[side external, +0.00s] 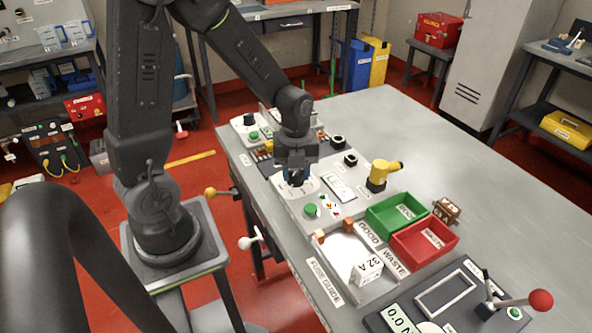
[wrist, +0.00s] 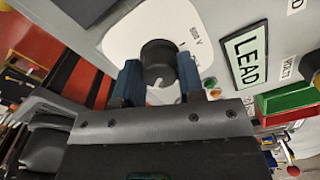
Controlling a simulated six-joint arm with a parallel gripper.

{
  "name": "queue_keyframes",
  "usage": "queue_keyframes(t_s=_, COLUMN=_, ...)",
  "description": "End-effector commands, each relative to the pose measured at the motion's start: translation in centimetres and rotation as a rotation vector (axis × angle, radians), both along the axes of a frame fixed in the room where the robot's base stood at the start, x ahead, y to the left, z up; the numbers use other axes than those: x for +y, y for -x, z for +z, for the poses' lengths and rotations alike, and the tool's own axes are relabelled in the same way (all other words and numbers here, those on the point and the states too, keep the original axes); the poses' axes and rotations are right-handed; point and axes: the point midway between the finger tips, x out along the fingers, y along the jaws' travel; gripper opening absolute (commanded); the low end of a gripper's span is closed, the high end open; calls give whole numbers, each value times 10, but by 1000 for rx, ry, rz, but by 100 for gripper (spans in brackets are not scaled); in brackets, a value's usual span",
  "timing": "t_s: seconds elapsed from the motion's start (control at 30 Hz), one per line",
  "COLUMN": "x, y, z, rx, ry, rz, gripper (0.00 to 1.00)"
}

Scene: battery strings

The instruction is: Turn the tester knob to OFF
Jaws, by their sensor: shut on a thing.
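The tester knob (wrist: 158,60) is black and round, on a white dial plate (wrist: 118,40) of the grey tester panel. A small white mark shows on its lower edge in the wrist view. My gripper (wrist: 160,68) has a blue finger on each side of the knob and is shut on it. In the side view my gripper (side external: 295,178) is down at the tester's dial plate (side external: 310,184) and hides the knob. The dial lettering is partly hidden; I cannot read an OFF mark. The tester's display (wrist: 242,57) reads LEAD.
A green button (side external: 310,210) sits just in front of the dial. A yellow tool (side external: 382,174) stands to the right. A green bin (side external: 394,216) and a red bin (side external: 424,242) are beyond the white tray (side external: 330,246).

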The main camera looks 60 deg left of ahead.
Motion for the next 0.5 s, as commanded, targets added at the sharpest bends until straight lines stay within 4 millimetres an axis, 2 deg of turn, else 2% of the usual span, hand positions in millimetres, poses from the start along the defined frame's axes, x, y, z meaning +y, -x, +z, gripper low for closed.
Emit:
queue_keyframes(t_s=0.17, x=0, y=-1, z=1, rx=-3, ry=-1, rz=-35, gripper=17)
queue_keyframes(t_s=0.5, x=0, y=-1, z=1, rx=-2, ry=-1, rz=-446, gripper=17)
